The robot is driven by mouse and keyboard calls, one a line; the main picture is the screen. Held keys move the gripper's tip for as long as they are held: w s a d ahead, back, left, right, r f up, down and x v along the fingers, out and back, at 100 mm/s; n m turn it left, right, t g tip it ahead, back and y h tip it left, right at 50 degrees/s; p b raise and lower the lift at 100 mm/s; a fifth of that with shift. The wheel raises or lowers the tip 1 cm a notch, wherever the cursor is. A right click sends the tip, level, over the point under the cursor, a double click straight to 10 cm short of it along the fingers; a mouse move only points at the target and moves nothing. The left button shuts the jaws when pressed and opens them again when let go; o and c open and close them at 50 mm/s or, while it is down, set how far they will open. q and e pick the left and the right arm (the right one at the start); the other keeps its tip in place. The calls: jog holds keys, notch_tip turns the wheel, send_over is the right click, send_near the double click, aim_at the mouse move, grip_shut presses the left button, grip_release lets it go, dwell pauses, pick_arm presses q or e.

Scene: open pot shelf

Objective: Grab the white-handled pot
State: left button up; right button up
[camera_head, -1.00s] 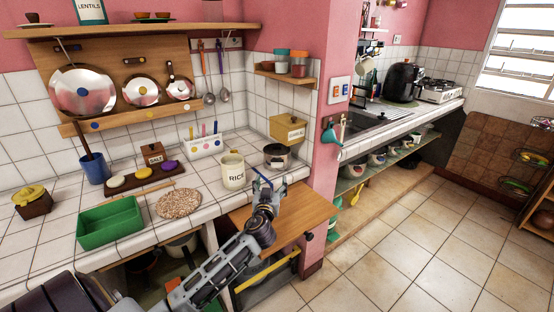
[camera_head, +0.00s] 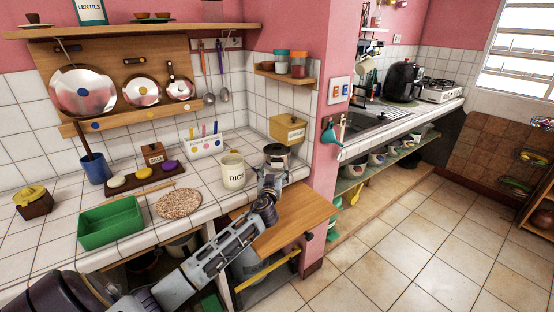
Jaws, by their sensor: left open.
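A small dark pot (camera_head: 277,150) with a pale band stands at the back right of the tiled counter, by the corner. Its lower part is partly hidden by my left gripper, and I cannot make out a white handle on it. My left gripper (camera_head: 271,172) is open, just in front of the pot near the counter's front edge. I cannot tell whether its fingers touch the pot. Several pale pots (camera_head: 376,159) sit on the open shelf under the far counter, too small to tell their handles. My right gripper is not in view.
A white rice canister (camera_head: 233,172) stands close left of the gripper. A round woven mat (camera_head: 179,203) and a green tray (camera_head: 110,222) lie further left. A wooden board (camera_head: 300,212) juts out below the counter.

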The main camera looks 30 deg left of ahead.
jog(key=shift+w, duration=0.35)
pick_arm(q)
jog(key=shift+w+a, duration=0.1)
jog(key=shift+w, duration=0.1)
